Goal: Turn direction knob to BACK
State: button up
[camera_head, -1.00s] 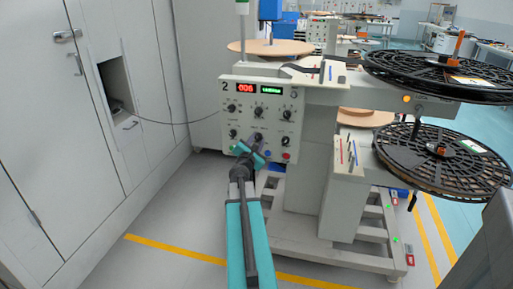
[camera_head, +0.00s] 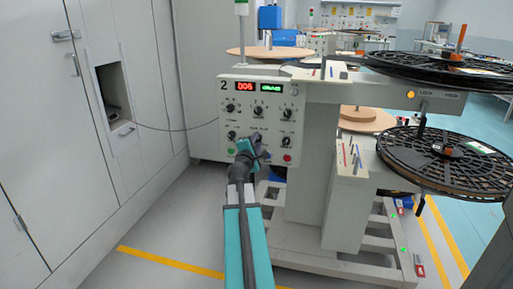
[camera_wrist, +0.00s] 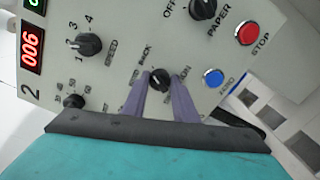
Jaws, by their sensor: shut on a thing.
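The black direction knob (camera_wrist: 160,79) sits on the pale control panel (camera_wrist: 125,30) in the wrist view. The word BACK is printed beside it, and the label on its other side is partly covered by a finger. My gripper (camera_wrist: 160,80) has its two purple fingers on either side of the knob, shut on it. Which way the knob's pointer faces is hard to tell. In the head view my gripper (camera_head: 257,139) is at the lower middle of the panel (camera_head: 262,107) and hides the knob.
A speed knob (camera_wrist: 88,44), a paper knob (camera_wrist: 203,8), a red stop button (camera_wrist: 247,33) and a blue button (camera_wrist: 212,77) surround it. A red display (camera_head: 244,86) reads 006. Black reels (camera_head: 440,160) stand at right, grey cabinets (camera_head: 50,120) at left.

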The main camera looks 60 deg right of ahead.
jog(key=shift+s+r+m, duration=0.1)
jog(key=shift+m, duration=0.2)
jog(key=o, duration=1)
jog(key=shift+d, duration=0.1)
jog(key=shift+o, duration=0.3)
jog(key=b+v, duration=0.7)
jog(key=v, duration=0.1)
jog(key=shift+a, duration=0.25)
jog(key=a+b, duration=0.1)
jog(key=b, duration=0.4)
jog(key=shift+s, duration=0.15)
